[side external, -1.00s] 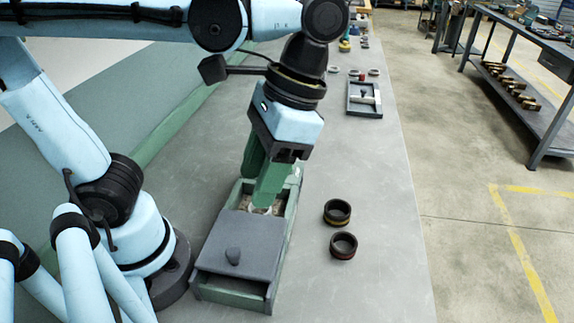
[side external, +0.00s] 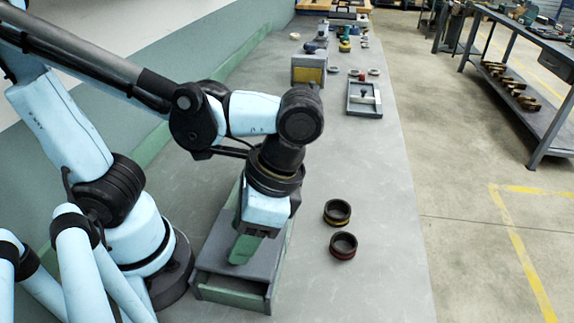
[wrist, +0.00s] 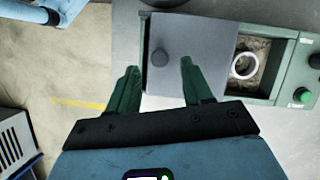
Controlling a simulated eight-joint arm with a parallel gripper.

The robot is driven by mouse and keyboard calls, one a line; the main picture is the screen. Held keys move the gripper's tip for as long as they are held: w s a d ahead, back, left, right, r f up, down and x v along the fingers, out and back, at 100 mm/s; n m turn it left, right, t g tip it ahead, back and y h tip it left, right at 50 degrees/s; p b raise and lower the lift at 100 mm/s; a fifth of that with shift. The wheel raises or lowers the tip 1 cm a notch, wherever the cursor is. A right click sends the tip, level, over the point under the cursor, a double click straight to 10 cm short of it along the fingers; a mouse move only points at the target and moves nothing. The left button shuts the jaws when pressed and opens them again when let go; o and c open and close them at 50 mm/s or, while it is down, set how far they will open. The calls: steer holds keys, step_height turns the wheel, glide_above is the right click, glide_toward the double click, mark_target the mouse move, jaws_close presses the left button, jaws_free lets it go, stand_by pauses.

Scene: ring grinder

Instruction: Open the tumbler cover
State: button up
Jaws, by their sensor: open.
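The tumbler (side external: 230,291) is a green box on the bench, largely behind my arm in the side view. It also shows in the wrist view (wrist: 285,62). Its flat grey cover (wrist: 205,45) lies over one part, and the other part is uncovered, showing a white ring (wrist: 245,65) on brownish material. A dark round knob (wrist: 160,58) stands on the cover. My gripper (side external: 243,250) is open over the cover. In the wrist view its green fingers (wrist: 159,66) appear on either side of the knob, with no contact visible. The knob is hidden in the side view.
Two dark rings, one with a yellow band (side external: 337,212) and one with a red band (side external: 343,245), stand on the bench right of the tumbler. A grey tray (side external: 364,98) lies farther back. The bench's right side near the rings is mostly clear.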

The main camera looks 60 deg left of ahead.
steer(key=shift+x, duration=1.3)
steer(key=shift+c, duration=0.3)
jaws_close()
